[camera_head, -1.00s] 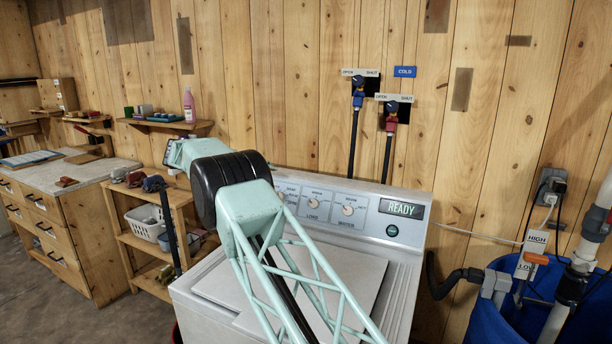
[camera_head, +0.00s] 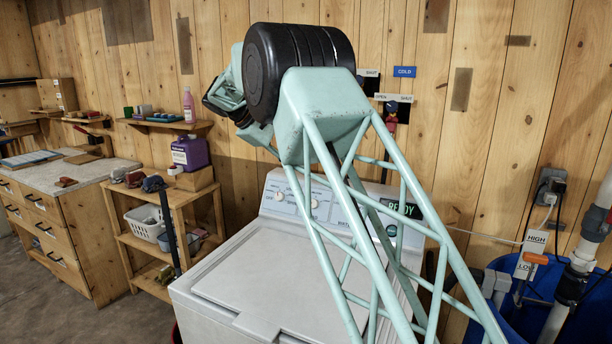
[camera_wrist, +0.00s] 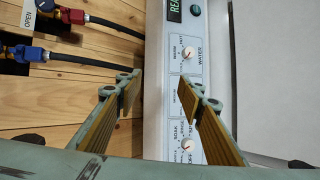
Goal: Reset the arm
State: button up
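My gripper (camera_wrist: 159,93) shows in the wrist view with its two tan-padded fingers apart and nothing between them. It is above the control panel of the white washing machine (camera_wrist: 215,75), whose dials show past the fingers. In the head view my pale green arm is raised in front of the wall, and its black elbow joint hides part of the gripper end. The washing machine (camera_head: 255,275) stands below it with its lid shut. The READY display (camera_head: 401,208) is partly covered by my arm.
A red-handled tap (camera_head: 390,124) is on the plank wall behind my arm; a blue-handled tap (camera_wrist: 28,53) shows in the wrist view. A purple jug (camera_head: 190,152) stands on the wooden rack at left. A blue bin (camera_head: 515,320) with pipes is at right.

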jog(key=s+d+r+m+g+y, duration=0.1)
jog(key=s+d+r, duration=0.3)
jog(key=s+d, duration=0.3)
jog(key=s+d+r+m+y, duration=0.1)
jog(key=s+d+r, duration=0.35)
jog(key=s, duration=0.35)
jog(key=s+d+m+y, duration=0.1)
jog(key=s+d, duration=0.2)
jog(key=s, duration=0.4)
jog(key=s+d+r+g+y, duration=0.1)
jog(key=s+d, duration=0.2)
jog(key=s, duration=0.3)
jog(key=s+d+m+y, duration=0.1)
jog(key=s+d, duration=0.2)
jog(key=s, duration=0.4)
jog(key=s+f+m+y, duration=0.1)
jog(key=s+f, duration=0.2)
jog(key=s, duration=1)
jog(key=s+d+f+m+y, duration=0.1)
jog(key=s+f, duration=0.3)
jog(key=s, duration=0.9)
jog(key=s+f+m+y, duration=0.1)
jog(key=s+f+m, duration=0.2)
jog(key=s, duration=1)
jog(key=shift+s+d+f+t+y, duration=0.2)
jog(key=shift+f+t+y, duration=0.1)
jog(key=shift+f, duration=0.45)
jog(key=shift+w, duration=0.1)
